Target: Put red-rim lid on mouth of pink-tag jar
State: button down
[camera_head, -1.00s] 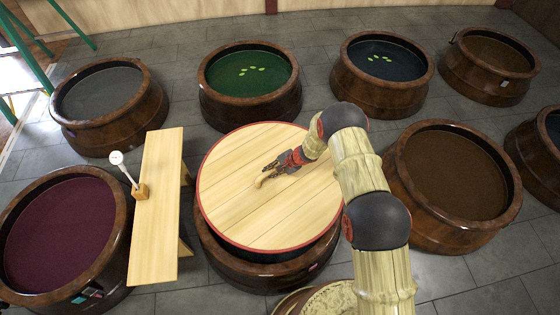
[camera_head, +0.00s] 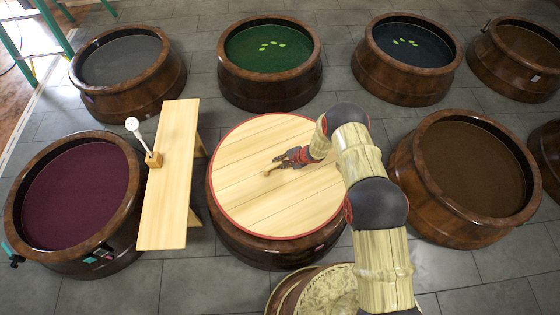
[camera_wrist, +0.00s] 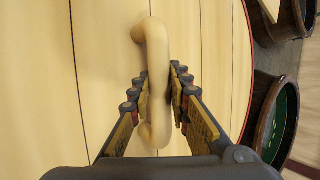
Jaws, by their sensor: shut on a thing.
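The red-rim lid (camera_head: 250,205), a wide disc of pale planks, lies level over the mouth of the middle brown jar (camera_head: 262,253). A small pink tag (camera_head: 320,247) shows on this jar's front right side. The lid covers the jar's mouth almost wholly; whether it rests on the rim or hovers just above it I cannot tell. My gripper (camera_head: 275,169) is shut on the lid's wooden handle (camera_head: 268,172). In the wrist view the curved handle (camera_wrist: 155,50) runs between both fingers (camera_wrist: 157,85).
A narrow wooden bench (camera_head: 168,180) with a white-headed mallet-like tool (camera_head: 140,138) stands close left. A purple-filled jar (camera_head: 75,200) is beyond it, a brown-filled jar (camera_head: 465,175) on the right. Several jars line the back, including a green-filled one (camera_head: 268,50).

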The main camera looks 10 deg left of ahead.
notch_tip(320, 180, down, 3)
jog(key=shift+w+a+r+b, duration=0.1)
jog(key=shift+w+b, duration=0.05)
jog(key=shift+b, duration=0.55)
jog(key=shift+f+b, duration=0.95)
jog(key=shift+f, duration=0.05)
jog(key=shift+f+b, duration=0.25)
jog(key=shift+b, duration=0.15)
jog(key=c, duration=1.7)
grip_release()
jog(key=shift+f, duration=0.1)
jog(key=shift+o, duration=0.6)
